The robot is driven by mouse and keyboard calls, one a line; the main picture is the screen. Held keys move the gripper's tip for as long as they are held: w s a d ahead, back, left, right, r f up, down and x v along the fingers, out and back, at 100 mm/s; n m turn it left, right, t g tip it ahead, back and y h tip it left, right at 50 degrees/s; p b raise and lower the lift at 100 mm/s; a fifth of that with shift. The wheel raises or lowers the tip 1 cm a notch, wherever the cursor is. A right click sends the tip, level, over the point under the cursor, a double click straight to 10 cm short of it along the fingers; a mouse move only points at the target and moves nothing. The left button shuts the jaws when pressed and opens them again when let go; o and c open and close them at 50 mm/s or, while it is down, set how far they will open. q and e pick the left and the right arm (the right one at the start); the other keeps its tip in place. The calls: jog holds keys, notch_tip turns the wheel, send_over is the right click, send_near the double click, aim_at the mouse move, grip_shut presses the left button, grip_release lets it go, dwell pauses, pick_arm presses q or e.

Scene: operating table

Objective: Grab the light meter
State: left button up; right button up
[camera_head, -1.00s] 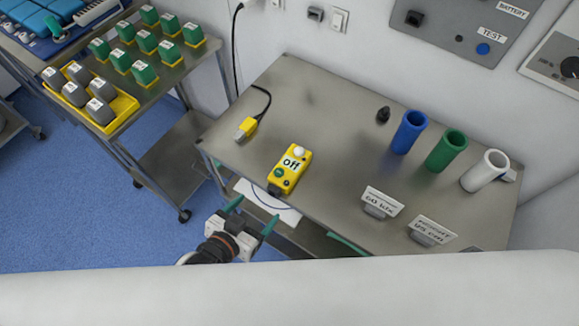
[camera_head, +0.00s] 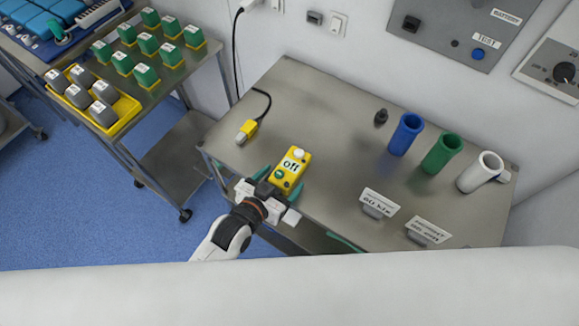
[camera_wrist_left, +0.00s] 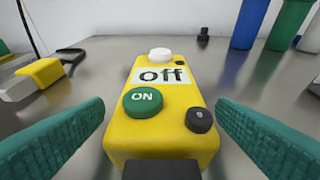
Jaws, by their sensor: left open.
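The light meter (camera_head: 292,165) is a yellow box lying on the metal table, with a white dome, a display reading "off" and a green ON button. It also fills the middle of the left wrist view (camera_wrist_left: 160,125). My left gripper (camera_head: 280,182) is open at its near end. In the left wrist view, one green finger stands on each side of the meter, with a visible gap on both sides. My right gripper is not in view.
A yellow plug (camera_head: 247,130) on a black cable lies left of the meter. Blue (camera_head: 406,134), green (camera_head: 442,153) and white (camera_head: 480,172) cylinders stand at the right. Two label cards (camera_head: 380,201) (camera_head: 428,231) stand near the front edge. The table's middle is clear.

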pick_arm(q)
jog(key=shift+x, duration=0.95)
jog(key=shift+s, duration=0.1)
jog(key=c, duration=1.2)
